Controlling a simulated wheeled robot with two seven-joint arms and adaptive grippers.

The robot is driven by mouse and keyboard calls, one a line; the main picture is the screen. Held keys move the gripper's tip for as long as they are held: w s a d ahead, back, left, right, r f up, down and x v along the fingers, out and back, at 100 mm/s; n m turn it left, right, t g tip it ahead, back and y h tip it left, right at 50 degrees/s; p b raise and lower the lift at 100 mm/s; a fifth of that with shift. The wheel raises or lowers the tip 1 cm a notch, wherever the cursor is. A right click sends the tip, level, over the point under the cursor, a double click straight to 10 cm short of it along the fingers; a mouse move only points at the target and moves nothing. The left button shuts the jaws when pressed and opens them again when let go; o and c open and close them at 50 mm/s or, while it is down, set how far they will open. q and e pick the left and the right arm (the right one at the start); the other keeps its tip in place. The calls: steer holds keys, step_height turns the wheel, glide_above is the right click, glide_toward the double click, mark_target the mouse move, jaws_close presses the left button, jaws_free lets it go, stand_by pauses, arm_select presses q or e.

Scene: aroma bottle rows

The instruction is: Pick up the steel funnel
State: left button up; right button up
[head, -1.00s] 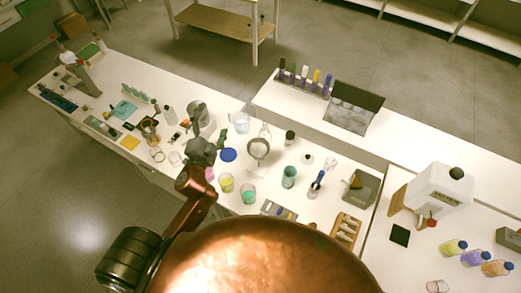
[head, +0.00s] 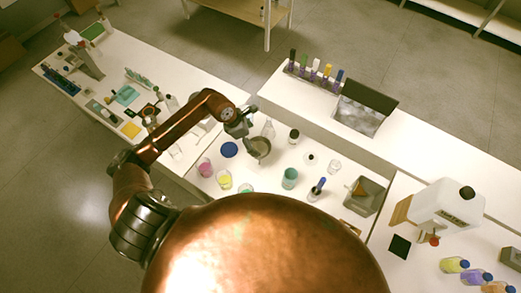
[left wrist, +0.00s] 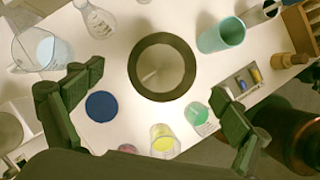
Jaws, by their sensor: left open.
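The steel funnel (head: 259,148) stands mouth up on the white bench, just beyond the blue disc. In the left wrist view the funnel (left wrist: 163,68) shows as a dark round rim with a paler inside, seen from above. My left gripper (head: 243,129) is over the bench, close to the funnel's upper left in the head view. In the left wrist view its fingers are spread wide, with the funnel ahead between them, and nothing is held. The funnel's lower part is hidden. My right gripper is in neither view.
A blue disc (head: 229,149), a yellow beaker (head: 224,179) and a teal cup (head: 290,178) stand near the funnel. A clear flask (left wrist: 97,20) and a beaker of pale liquid (left wrist: 42,50) are also close. Free bench shows between them.

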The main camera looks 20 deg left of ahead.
mark_target(260, 148)
arm_select(q)
steer(key=shift+d+f, duration=0.1)
steer(key=shift+f, duration=0.35)
steer(key=p+x, duration=0.1)
steer(key=x, duration=0.3)
steer(key=p+x, duration=0.1)
steer(key=x, duration=0.1)
steer(key=shift+s+p, duration=0.25)
steer(key=shift+p, duration=0.1)
steer(key=shift+w+f, duration=0.1)
steer(key=shift+f, duration=0.3)
steer(key=shift+c, duration=0.3)
steer(key=c, duration=1.3)
